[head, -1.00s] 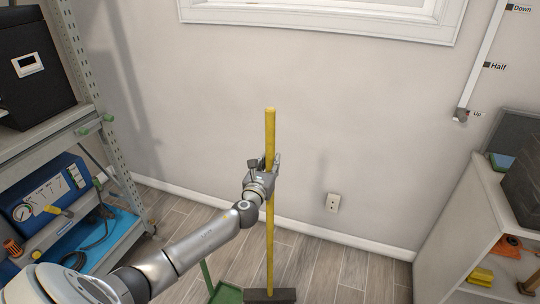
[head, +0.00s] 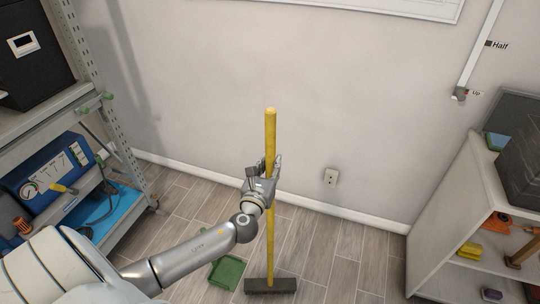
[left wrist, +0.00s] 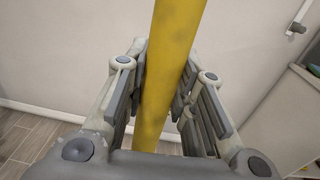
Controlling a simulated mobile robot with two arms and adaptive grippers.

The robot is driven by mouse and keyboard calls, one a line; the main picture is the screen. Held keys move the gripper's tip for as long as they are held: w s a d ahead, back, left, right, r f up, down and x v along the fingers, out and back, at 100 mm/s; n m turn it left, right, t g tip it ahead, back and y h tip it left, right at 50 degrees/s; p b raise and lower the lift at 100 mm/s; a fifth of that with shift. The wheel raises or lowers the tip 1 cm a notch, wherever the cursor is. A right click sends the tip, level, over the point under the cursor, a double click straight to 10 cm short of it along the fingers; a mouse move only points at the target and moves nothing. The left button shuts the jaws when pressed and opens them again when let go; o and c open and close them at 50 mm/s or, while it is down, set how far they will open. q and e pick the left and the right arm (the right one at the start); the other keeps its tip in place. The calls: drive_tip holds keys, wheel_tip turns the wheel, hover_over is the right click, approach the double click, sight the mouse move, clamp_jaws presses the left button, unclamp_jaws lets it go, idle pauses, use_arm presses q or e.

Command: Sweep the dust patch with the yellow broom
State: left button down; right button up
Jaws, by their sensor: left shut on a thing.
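The yellow broom (head: 270,226) stands nearly upright in the middle of the head view, with its dark grey head (head: 271,286) low at or near the wood floor. My left gripper (head: 269,170) is shut on its yellow handle, around the middle of its length. In the left wrist view the handle (left wrist: 170,70) runs between the two fingers of the left gripper (left wrist: 165,100). No dust patch can be made out on the visible floor. My right gripper is not in view.
A green dustpan (head: 226,273) lies on the floor left of the broom head. A metal rack (head: 130,214) with boxes stands at left, a white shelf unit (head: 450,225) at right. The wall with an outlet (head: 331,177) is behind.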

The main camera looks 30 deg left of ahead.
use_arm(q)
drive_tip(key=s+d+p, duration=0.1)
drive_tip(key=s+d, duration=0.7)
drive_tip(key=s, duration=0.4)
drive_tip(key=shift+d+r, duration=0.15)
drive_tip(key=shift+d, duration=0.1)
idle(0.3)
drive_tip(key=w+a, duration=0.2)
drive_tip(key=w, duration=0.1)
drive_tip(key=w+a, duration=0.3)
drive_tip(key=w, duration=0.1)
drive_tip(key=w+a, duration=0.3)
drive_tip(key=w, duration=0.1)
drive_tip(key=shift+w+p, duration=0.15)
drive_tip(key=shift+p, duration=0.2)
drive_tip(key=w+a+b, duration=0.4)
drive_tip(key=w+a, duration=0.5)
drive_tip(key=w, duration=0.4)
drive_tip(key=shift+b, duration=0.3)
drive_tip(key=shift+w+a, duration=0.1)
